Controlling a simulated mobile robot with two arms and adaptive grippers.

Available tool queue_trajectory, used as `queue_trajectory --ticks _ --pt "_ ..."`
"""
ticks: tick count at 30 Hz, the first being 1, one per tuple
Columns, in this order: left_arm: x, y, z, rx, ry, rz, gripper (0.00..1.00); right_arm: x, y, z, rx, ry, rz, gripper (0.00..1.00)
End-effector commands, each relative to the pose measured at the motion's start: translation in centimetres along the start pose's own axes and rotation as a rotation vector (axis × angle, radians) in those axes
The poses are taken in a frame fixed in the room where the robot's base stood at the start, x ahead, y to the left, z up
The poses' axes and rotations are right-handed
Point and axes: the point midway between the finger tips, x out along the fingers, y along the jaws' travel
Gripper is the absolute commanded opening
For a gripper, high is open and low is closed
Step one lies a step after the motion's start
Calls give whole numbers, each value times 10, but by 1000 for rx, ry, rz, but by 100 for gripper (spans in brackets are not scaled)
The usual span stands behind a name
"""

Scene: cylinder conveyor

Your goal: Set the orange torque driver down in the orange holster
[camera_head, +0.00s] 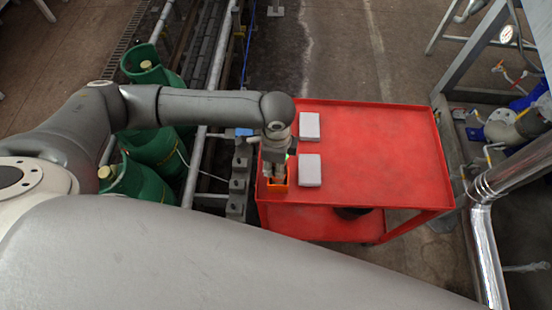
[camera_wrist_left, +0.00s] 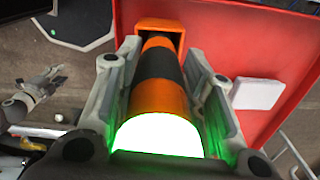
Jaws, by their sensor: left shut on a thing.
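The orange torque driver (camera_wrist_left: 160,100), with a black band around its middle and a bright glowing white-green end, is between the fingers of my left gripper (camera_wrist_left: 159,52) in the left wrist view. The gripper is shut on it. The orange holster (camera_wrist_left: 161,26) is straight beyond the fingertips, and the driver's far end is at its opening. How deep the driver sits in it is hidden. In the head view, my left gripper (camera_head: 277,172) points down over the orange holster (camera_head: 278,187) at the cart's left edge; the driver is mostly covered. My right gripper is not in view.
The holster is on a red cart (camera_head: 375,150) with a raised rim. Two pale blocks, one farther (camera_head: 309,126) and one nearer (camera_head: 309,170), lie just right of the gripper. The cart's right half is clear. Green gas cylinders (camera_head: 155,150) and a conveyor stand left.

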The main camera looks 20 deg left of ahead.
Motion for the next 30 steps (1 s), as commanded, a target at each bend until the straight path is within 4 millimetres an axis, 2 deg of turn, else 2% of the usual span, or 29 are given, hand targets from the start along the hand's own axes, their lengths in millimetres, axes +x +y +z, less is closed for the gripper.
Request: queue_trajectory --ticks 12,13,18,27,30 --pt "7 0 -1 0 2 -1 0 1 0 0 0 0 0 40" --pt "7 0 -1 0 2 -1 39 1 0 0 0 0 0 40" --pt "7 0 -1 0 2 -1 61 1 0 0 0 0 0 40" --pt "8 1 0 0 -1 2 62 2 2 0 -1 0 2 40" --pt "3 0 0 0 0 0 62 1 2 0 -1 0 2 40"
